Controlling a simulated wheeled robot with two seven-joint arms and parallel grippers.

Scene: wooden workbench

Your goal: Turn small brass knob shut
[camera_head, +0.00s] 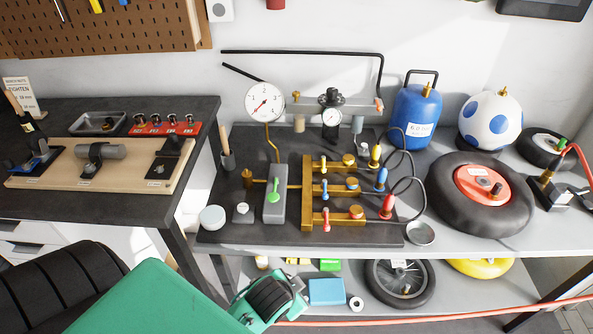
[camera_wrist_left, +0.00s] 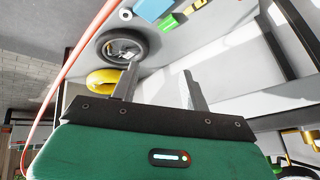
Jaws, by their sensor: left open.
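A brass manifold (camera_head: 307,195) stands on the dark mat on the bench, with several brass knobs on it: upper (camera_head: 349,159), middle (camera_head: 352,184) and lower (camera_head: 356,212). A smaller brass fitting (camera_head: 247,177) sits at its left end. I cannot tell which one is the small brass knob, nor how far any is turned. My left gripper (camera_head: 270,299) is in front of and below the bench edge, apart from the manifold. In the left wrist view its two fingers (camera_wrist_left: 163,78) are spread and empty. My right gripper is not in view.
Green lever (camera_head: 273,191), coloured levers and hose plugs crowd the manifold. A pressure gauge (camera_head: 264,102) stands behind. A blue tank (camera_head: 417,116) and a wheel (camera_head: 480,195) are to the right. The lower shelf holds a tyre (camera_head: 400,284) and a blue box (camera_head: 326,291).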

